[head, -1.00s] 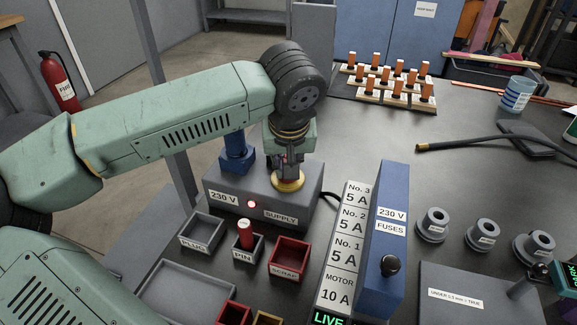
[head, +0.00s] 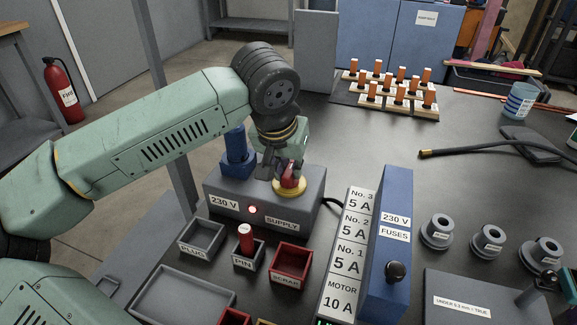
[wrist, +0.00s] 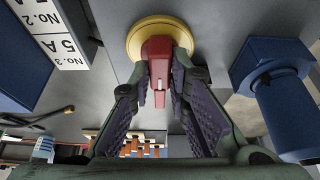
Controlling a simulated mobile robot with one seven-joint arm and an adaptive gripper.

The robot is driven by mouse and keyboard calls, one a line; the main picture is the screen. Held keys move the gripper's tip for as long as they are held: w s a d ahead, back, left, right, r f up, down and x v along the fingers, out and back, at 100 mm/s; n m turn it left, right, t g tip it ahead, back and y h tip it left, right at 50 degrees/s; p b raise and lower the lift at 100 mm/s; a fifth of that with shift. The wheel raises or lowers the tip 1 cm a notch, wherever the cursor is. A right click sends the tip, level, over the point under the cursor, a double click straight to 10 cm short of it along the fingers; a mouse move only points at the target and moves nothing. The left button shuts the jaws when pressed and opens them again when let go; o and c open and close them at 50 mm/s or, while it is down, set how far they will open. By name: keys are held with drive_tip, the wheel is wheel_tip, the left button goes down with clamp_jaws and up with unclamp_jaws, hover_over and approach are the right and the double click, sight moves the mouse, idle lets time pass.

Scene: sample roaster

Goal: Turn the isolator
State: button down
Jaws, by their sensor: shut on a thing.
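The isolator is a red handle (head: 291,178) on a round yellow base (head: 287,189), on top of the grey 230 V supply box (head: 230,192). In the wrist view the red handle (wrist: 158,65) lies between the two fingers, in front of the yellow base (wrist: 150,27). My gripper (wrist: 158,85) is shut on the handle, with a fingertip against each side. In the head view my gripper (head: 287,165) comes down on the handle from above and partly covers it. A red lamp (head: 253,209) is lit on the box front.
The blue fuse box (head: 384,245) stands to the right. The plug tray (head: 201,237), pin tray (head: 240,262) and scrap tray (head: 290,256) are in front.

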drive_tip(key=c, duration=1.5)
unclamp_jaws()
drive_tip(key=v, duration=1.2)
